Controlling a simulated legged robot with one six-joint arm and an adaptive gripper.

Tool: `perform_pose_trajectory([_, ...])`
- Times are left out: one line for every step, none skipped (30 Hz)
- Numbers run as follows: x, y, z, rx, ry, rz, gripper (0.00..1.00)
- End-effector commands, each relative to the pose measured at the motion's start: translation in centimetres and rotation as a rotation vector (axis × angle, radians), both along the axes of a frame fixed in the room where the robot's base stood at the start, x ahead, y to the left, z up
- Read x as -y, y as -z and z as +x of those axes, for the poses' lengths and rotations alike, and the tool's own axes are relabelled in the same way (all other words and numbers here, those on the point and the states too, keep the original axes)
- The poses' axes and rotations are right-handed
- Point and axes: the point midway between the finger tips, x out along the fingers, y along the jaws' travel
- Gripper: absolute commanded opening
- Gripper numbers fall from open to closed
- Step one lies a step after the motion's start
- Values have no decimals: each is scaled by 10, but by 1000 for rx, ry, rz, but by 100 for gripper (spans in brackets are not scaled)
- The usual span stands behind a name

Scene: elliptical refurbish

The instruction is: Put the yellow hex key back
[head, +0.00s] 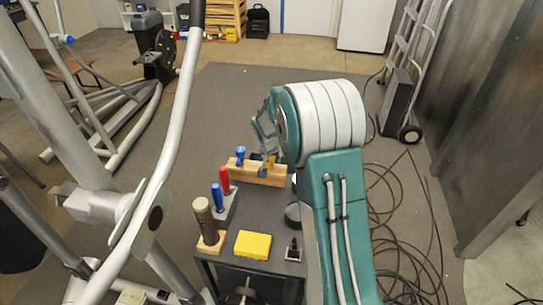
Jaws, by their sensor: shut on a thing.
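My gripper (264,160) is low over the wooden holder (247,175) at the back of the small dark cart. It is shut on the yellow hex key (271,161), and only a small yellow part shows beside the fingers. I cannot tell whether the key's tip is in the holder or above it, because the fingers and my arm cover it. A blue-handled tool (240,154) stands upright at the left of the holder.
The dark cart top (222,265) also holds a grey block with red-handled (224,180) and blue-handled (217,197) tools, a brown-handled tool (205,222) and a yellow box (253,244). The elliptical's silver frame (172,130) stands left. Black cables (405,235) lie right.

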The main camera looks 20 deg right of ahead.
Motion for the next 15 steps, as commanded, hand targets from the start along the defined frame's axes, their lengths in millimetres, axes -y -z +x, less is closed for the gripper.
perform_pose_trajectory([0,1,0,0,0,0,0])
perform_pose_trajectory([0,1,0,0,0,0,0])
perform_pose_trajectory([0,1,0,0,0,0,0])
perform_pose_trajectory([0,1,0,0,0,0,0])
perform_pose_trajectory([0,1,0,1,0,-1,0])
perform_pose_trajectory([0,1,0,1,0,-1,0])
perform_pose_trajectory([0,1,0,1,0,-1,0])
perform_pose_trajectory([0,1,0,1,0,-1,55])
perform_pose_trajectory([0,1,0,1,-1,-1,72])
perform_pose_trajectory([0,1,0,1,-1,-1,81])
perform_pose_trajectory([0,1,0,1,-1,-1,81])
perform_pose_trajectory([0,1,0,1,-1,-1,81])
perform_pose_trajectory([0,1,0,1,-1,-1,81])
perform_pose_trajectory([0,1,0,1,-1,-1,81])
perform_pose_trajectory([0,1,0,1,-1,-1,81])
